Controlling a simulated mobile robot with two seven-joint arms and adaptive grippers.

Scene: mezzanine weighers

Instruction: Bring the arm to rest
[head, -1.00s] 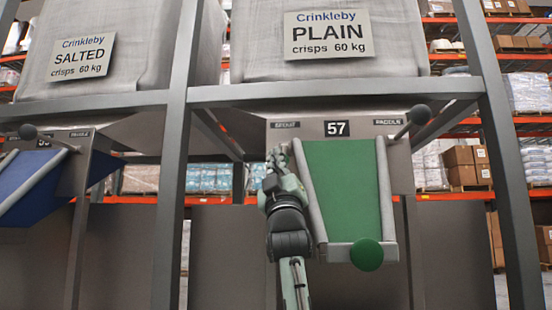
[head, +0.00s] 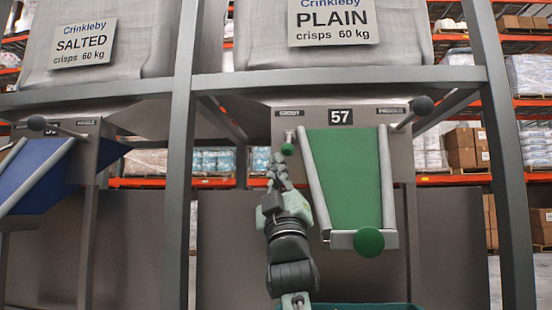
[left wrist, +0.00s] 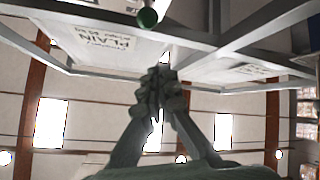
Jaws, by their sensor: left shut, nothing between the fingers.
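My left arm reaches up in front of weigher 57 in the head view. Its left gripper (head: 278,167) is shut and empty, just below and left of a small green knob (head: 287,149) on the panel's left side. In the left wrist view the shut fingers (left wrist: 158,85) point up, apart from a green knob (left wrist: 147,17) at the top edge. My right gripper is in no view.
A green chute (head: 346,180) with a large green ball (head: 369,242) stands right of the gripper. Grey frame posts (head: 181,180) flank the weigher. A blue chute (head: 35,172) is at left. A green container rim (head: 350,306) shows at the bottom.

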